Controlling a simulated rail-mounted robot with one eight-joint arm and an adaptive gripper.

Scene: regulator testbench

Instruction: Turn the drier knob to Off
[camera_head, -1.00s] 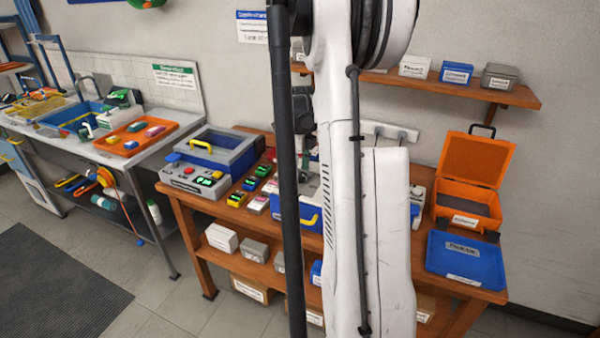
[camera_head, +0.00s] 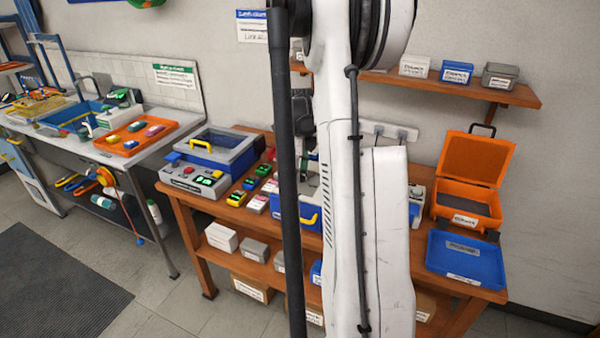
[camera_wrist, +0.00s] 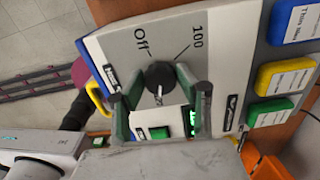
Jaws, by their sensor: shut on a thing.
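The drier knob (camera_wrist: 159,76) is a round black knob on a pale panel in the wrist view. The printed words Off (camera_wrist: 141,41) and 100 (camera_wrist: 196,37) stand beyond it, Off to the left and 100 to the right. A pale mark shows on the knob's lower side in the picture. My gripper (camera_wrist: 155,92) is shut on the knob, with one green-padded finger on each side. In the head view the gripper and knob are hidden behind my arm.
Blue, yellow (camera_wrist: 284,75) and green labelled blocks lie right of the panel in the wrist view. A yellow handle (camera_wrist: 97,100) stands left of it. In the head view, an open orange case (camera_head: 478,160) and blue tray (camera_head: 466,262) occupy the bench's right end.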

